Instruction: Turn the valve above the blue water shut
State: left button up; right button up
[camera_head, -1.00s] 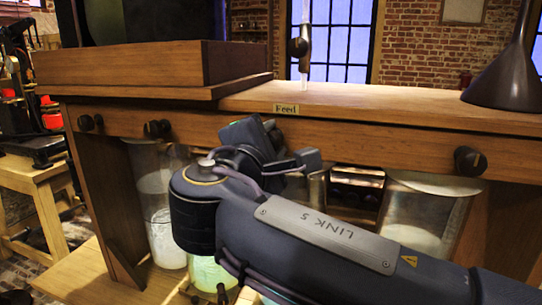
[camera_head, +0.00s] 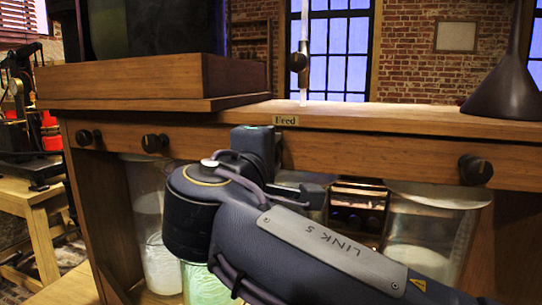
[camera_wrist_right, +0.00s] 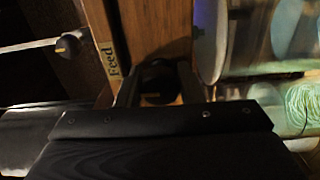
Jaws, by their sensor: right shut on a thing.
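My right gripper (camera_head: 264,148) is at the bench front below the Feed label, its fingertips hidden by my own wrist in the head view. In the right wrist view the right gripper (camera_wrist_right: 155,88) has one finger on each side of a round dark knob (camera_wrist_right: 156,72) on the wooden front rail and is shut on it. The Feed label (camera_head: 285,121) is just above the gripper. I cannot make out the blue water in the head view; my arm covers part of the jars. My left gripper is not in view.
Other dark knobs sit on the rail at left (camera_head: 154,143) and right (camera_head: 475,169). Glass jars stand below, one with pale green liquid (camera_head: 199,283) and one at right (camera_head: 427,235). A dark funnel (camera_head: 505,88) and a wooden box (camera_head: 130,78) are on top.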

jog(key=o, duration=0.9)
jog(key=shift+o, duration=0.2)
